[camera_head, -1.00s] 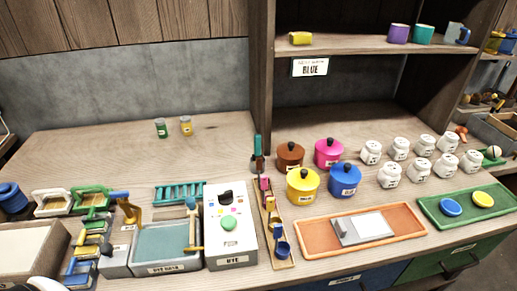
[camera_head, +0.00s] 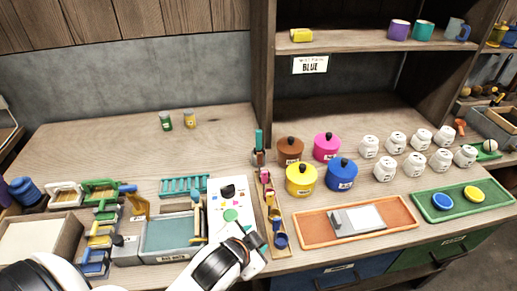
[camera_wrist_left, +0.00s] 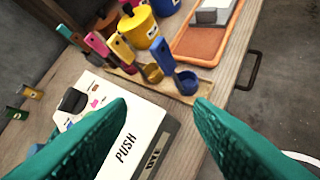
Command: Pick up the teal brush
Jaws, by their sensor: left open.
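The teal brush (camera_head: 259,140) stands upright at the back of the worktop, left of the brown pot, with its teal handle up. In the left wrist view the teal brush (camera_wrist_left: 66,33) is at the upper left, with its handle leaning in the picture. My left gripper (camera_wrist_left: 160,104) is open with nothing between its teal fingers. It is over the white dye box (camera_wrist_left: 105,120), nearer the front than the brush and apart from it. In the head view my left arm covers part of this box. My right gripper is not in view.
A narrow wooden rack (camera_head: 270,215) with coloured scoops lies in front of the brush. The brown pot (camera_head: 289,150) and yellow pot (camera_head: 301,179) are close on the right. The shelf post (camera_head: 262,70) rises behind. The worktop at back left is mostly clear.

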